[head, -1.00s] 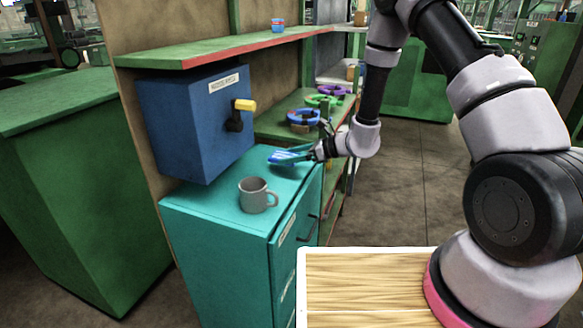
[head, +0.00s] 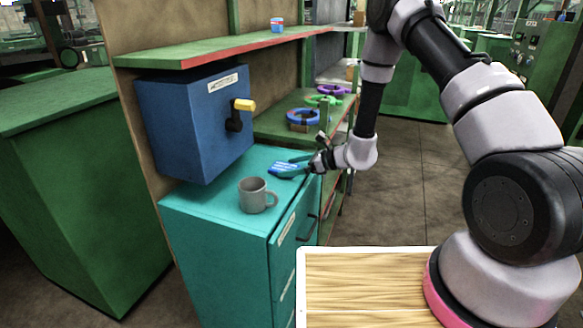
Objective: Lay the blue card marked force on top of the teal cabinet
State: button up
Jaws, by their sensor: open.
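The blue card (head: 284,168) with light markings lies on the back right part of the teal cabinet's (head: 225,214) top; its print is too small to read. My gripper (head: 300,165) is at the right edge of the cabinet top, pointing left. Its jaws are open around the right part of the card, and a dark finger shows beside it. I cannot tell whether a finger touches the card.
A grey mug (head: 253,196) stands on the cabinet top in front of the card. A blue switch box (head: 190,125) with a yellow-tipped handle hangs over the cabinet's back left. Green shelves (head: 230,50) behind hold blue, green and purple rings.

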jog(key=v, duration=1.2)
jog(key=s+d+r+n+g+h, duration=0.15)
jog(key=s+r+n, duration=0.35)
jog(key=r, duration=0.6)
jog(key=s+r+n+g+h, duration=0.15)
jog(key=s+r+n, duration=0.35)
jog(key=r, duration=0.5)
jog(key=s+d+r+n+t+h, duration=0.5)
jog(key=s+d+r+n+h, duration=0.2)
jog(key=s+d+r, duration=0.6)
jog(key=shift+d+r+n+t+h, duration=0.3)
jog(key=shift+d+r+n, duration=0.1)
jog(key=shift+d+r, duration=0.5)
